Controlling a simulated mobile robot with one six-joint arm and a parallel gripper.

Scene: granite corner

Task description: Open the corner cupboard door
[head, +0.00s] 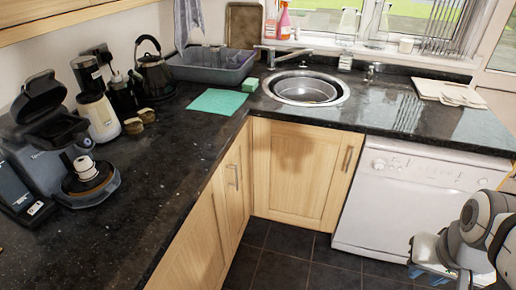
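Two light wood cupboard doors meet at the inner corner under the worktop. The corner cupboard door (292,180) below the sink is shut, with an upright metal handle (348,158) near its right edge. The adjoining left door (228,200) also looks shut and has an upright handle (234,176). My gripper (428,262) is low at the right, in front of the white dishwasher and well apart from both doors. It is partly hidden by my arm, and its fingers do not show clearly.
The white dishwasher (410,195) stands right of the corner door. Dark floor tiles (290,262) lie clear before the doors. The black worktop (170,165) holds a coffee machine (55,140), kettle (154,75), grey basin (212,66) and green cloth (218,102).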

